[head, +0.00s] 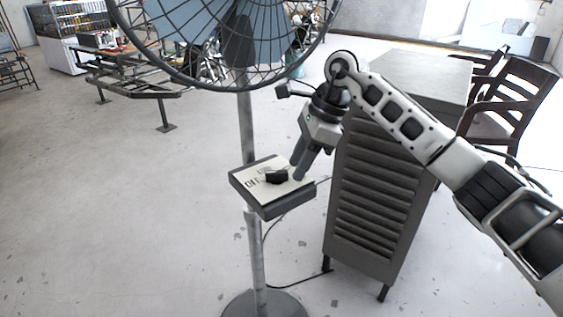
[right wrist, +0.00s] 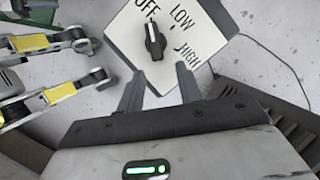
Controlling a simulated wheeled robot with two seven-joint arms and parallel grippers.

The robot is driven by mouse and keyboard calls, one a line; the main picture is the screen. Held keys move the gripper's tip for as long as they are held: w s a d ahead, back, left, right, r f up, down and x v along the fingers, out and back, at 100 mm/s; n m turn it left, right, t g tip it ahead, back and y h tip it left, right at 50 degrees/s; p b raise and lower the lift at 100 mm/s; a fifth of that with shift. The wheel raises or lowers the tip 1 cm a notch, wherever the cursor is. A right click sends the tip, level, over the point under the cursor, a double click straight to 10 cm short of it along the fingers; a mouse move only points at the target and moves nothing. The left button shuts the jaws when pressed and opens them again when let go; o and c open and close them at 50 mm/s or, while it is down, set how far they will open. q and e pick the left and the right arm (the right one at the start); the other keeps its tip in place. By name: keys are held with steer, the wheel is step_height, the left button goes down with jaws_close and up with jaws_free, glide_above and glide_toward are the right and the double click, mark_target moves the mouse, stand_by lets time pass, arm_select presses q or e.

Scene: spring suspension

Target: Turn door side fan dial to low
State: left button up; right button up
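The fan's control box (head: 285,203) is on the stand pole and has a white top face. Its black dial (head: 276,177) also shows in the right wrist view (right wrist: 155,42), where OFF, LOW and HIGH run around it. The knob's long axis points up toward OFF. My right gripper (head: 297,168) is just above the box's right side, angled down at it. In the right wrist view its fingers (right wrist: 158,80) are apart with nothing between them. The knob lies beyond the fingertips; contact is not visible. My left gripper is not in the head view.
The fan's caged head (head: 235,35) is above the box, close to my right arm. A grey louvered cabinet (head: 375,190) stands to the right, with wooden chairs (head: 510,100) behind it. A metal frame bench (head: 125,75) is at back left. Floor left of the pole is clear.

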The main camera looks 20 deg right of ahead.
mark_target(279, 171)
steer(key=a, duration=0.3)
steer(key=shift+w+r, duration=0.1)
steer(key=shift+w, duration=0.2)
steer(key=shift+a+f, duration=0.2)
steer(key=shift+f, duration=0.1)
steer(key=shift+w+a+f, duration=0.1)
steer(key=shift+f, duration=0.25)
jaws_close()
